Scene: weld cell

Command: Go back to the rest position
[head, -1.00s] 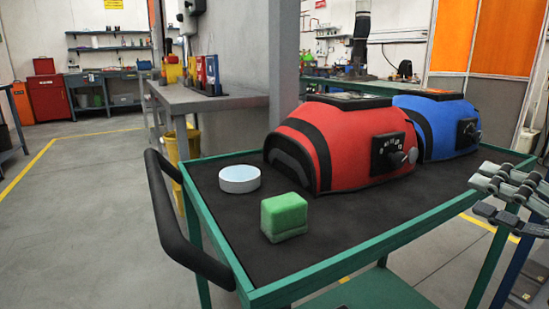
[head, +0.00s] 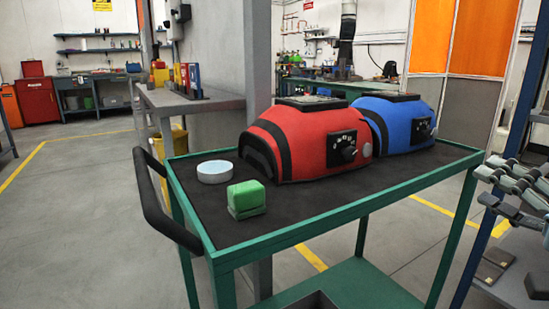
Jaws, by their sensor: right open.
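My right gripper (head: 487,186) is at the right edge of the head view, grey and jointed, partly cut off by the frame. Its fingers are apart and I see nothing between them. It points left, just beyond the right end of the green trolley (head: 330,222), and looks clear of the things on top. My left gripper is not in view.
On the trolley's black top are a red welding helmet (head: 310,145), a blue welding helmet (head: 400,125), a white round tin (head: 215,172) and a green block (head: 246,197). A grey shelf (head: 510,292) stands close at right. Clear floor (head: 80,225) lies left.

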